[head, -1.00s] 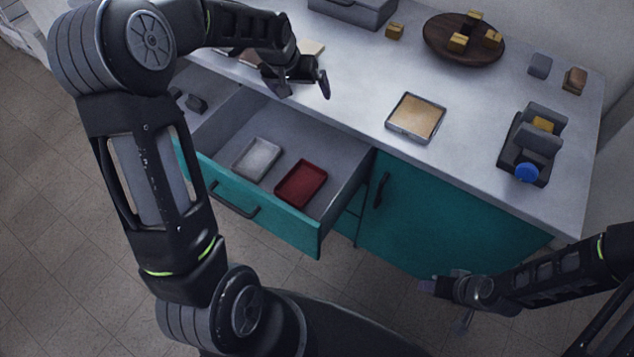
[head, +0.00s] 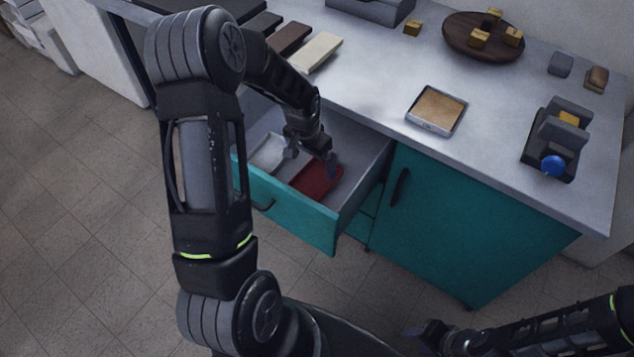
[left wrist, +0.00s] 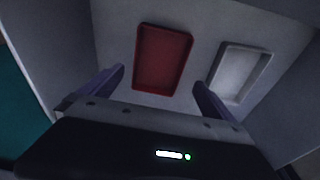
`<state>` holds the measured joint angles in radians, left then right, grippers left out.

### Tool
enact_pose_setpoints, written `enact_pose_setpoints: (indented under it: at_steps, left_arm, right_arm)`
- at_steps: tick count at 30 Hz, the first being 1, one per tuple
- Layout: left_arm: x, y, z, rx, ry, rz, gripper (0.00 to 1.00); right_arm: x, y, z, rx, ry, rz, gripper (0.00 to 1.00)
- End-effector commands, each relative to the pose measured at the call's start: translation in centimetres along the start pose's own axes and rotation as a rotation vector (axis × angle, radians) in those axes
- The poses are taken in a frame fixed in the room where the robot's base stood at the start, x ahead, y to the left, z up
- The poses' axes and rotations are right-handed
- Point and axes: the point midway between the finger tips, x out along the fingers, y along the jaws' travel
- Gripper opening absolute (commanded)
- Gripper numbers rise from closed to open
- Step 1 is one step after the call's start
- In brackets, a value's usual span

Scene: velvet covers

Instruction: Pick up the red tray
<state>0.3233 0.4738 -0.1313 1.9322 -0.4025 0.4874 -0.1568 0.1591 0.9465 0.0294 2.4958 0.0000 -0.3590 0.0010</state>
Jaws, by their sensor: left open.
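The red tray (head: 317,178) lies flat in the open drawer, partly hidden behind my left gripper in the head view. My left gripper (head: 311,164) is open and empty, pointing down into the drawer above the tray. In the left wrist view the whole red tray (left wrist: 162,58) shows between and beyond the fingers (left wrist: 158,82), apart from them. My right gripper (head: 432,335) is low at the bottom right in front of the cabinet, far from the tray; its jaws are too dark to read.
A white tray (head: 268,152) lies beside the red one in the drawer (head: 290,212); it also shows in the left wrist view (left wrist: 240,74). The drawer walls stand close around. On the counter (head: 375,105) are a tan-filled tray (head: 437,110), a round wooden board (head: 470,45) and a dark device with a blue knob (head: 553,166).

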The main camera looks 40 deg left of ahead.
Motion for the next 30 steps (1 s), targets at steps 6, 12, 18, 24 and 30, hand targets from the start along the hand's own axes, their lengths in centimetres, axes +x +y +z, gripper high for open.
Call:
enact_pose_setpoints:
  at_steps: [6, 12, 18, 24, 30]
  left_arm:
    - [1.2, 0.0, 0.0, -0.001, -0.001, 0.0, 1.0]
    - [2.6, 0.0, -0.1, -0.002, 0.001, 0.0, 1.0]
    - [2.6, 0.0, -0.1, -0.002, 0.001, 0.0, 1.0]
    - [3.8, 0.1, 0.0, -0.001, -0.002, 0.001, 1.0]
    - [6.8, 0.3, 0.0, -0.002, -0.002, 0.0, 1.0]
  right_arm:
    - [0.0, 0.0, 0.0, -0.002, 0.0, 0.0, 0.36]
    - [0.0, 0.0, 0.0, -0.002, 0.0, 0.0, 0.36]
    - [0.0, 0.0, 0.0, -0.003, 0.0, 0.0, 0.36]
    - [-0.1, 0.0, 0.0, -0.003, 0.0, 0.0, 0.36]
    - [-0.3, -0.1, 0.0, -0.002, 0.0, 0.0, 0.36]
